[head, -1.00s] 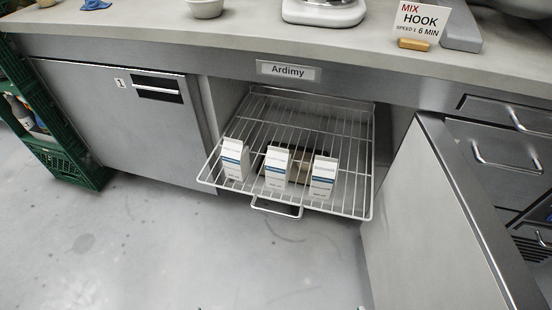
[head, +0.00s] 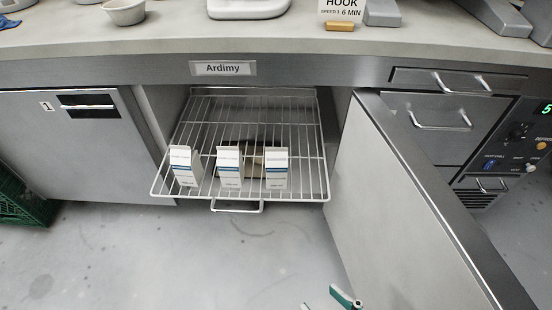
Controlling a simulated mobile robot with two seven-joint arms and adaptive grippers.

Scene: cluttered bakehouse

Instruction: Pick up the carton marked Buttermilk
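Three white cartons with blue bands stand upright in a row near the front of a pulled-out wire shelf (head: 305,185): a left carton (head: 184,165), a middle carton (head: 229,167) and a right carton (head: 276,168). Their print is too small to read, so I cannot tell which is marked Buttermilk. My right gripper (head: 318,297) just shows at the bottom edge, with a green and dark fingertip and a small pale tip apart from it. It looks open and empty, well below and in front of the shelf. My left gripper is out of view.
The shelf has a front handle (head: 237,207) and sits under the counter (head: 290,37), below the Ardimy label (head: 223,68). An open cabinet door (head: 400,210) juts forward on its right. A brownish item (head: 254,155) lies behind the cartons. The floor (head: 180,260) in front is clear.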

